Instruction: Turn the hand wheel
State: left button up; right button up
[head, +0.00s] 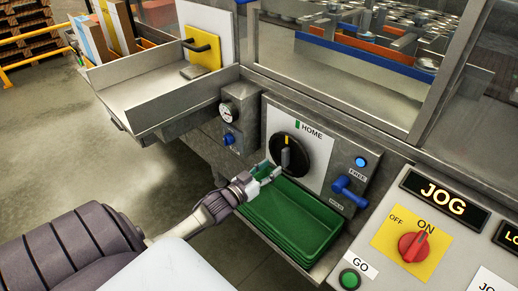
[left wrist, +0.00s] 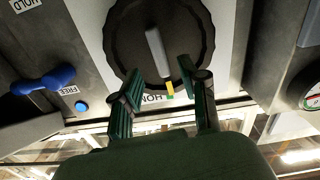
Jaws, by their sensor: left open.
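The hand wheel (head: 287,155) is a black knurled disc with a grey raised bar across its middle, on a white plate marked HOME. Its yellow mark points up toward the green mark (head: 297,125) on the plate. In the left wrist view the wheel (left wrist: 130,40) appears upside down, its yellow mark close to the green one. My left gripper (head: 269,174) is open and empty, just below and in front of the wheel's lower edge in the head view. In the left wrist view its two fingers (left wrist: 160,78) are apart, in front of the wheel. My right gripper is not in view.
A blue lever (head: 350,192) marked HOLD and a lit blue FREE button (head: 361,161) sit right of the wheel. A green bin (head: 300,226) lies below. A gauge (head: 226,109) is at left. A JOG panel with a red switch (head: 413,245) stands at front right.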

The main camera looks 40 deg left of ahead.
pick_arm(q)
jog(key=s, duration=0.5)
jog(key=shift+s+a, duration=0.2)
